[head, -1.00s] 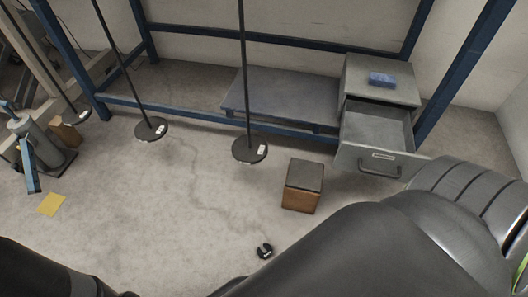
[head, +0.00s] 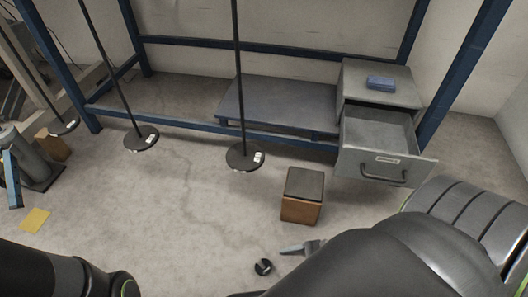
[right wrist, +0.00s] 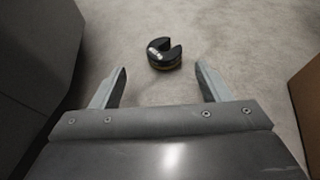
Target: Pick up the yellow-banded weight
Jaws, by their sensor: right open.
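The weight (head: 263,267) lies on the floor as a small dark disc in the head view. In the right wrist view the weight (right wrist: 165,54) is black and slotted, with a thin yellow band low on its side. My right gripper (head: 291,249) shows in part in the head view, just right of the weight; my arm hides the rest. In the right wrist view my right gripper (right wrist: 159,76) is open and empty, and the weight lies just beyond its fingertips, centred between them. My left gripper is out of view; only part of the left arm shows.
A brown box (head: 301,208) with a dark top stands near the right gripper. A yellow sheet (head: 35,220) lies left. Floor left of the weight is clear.

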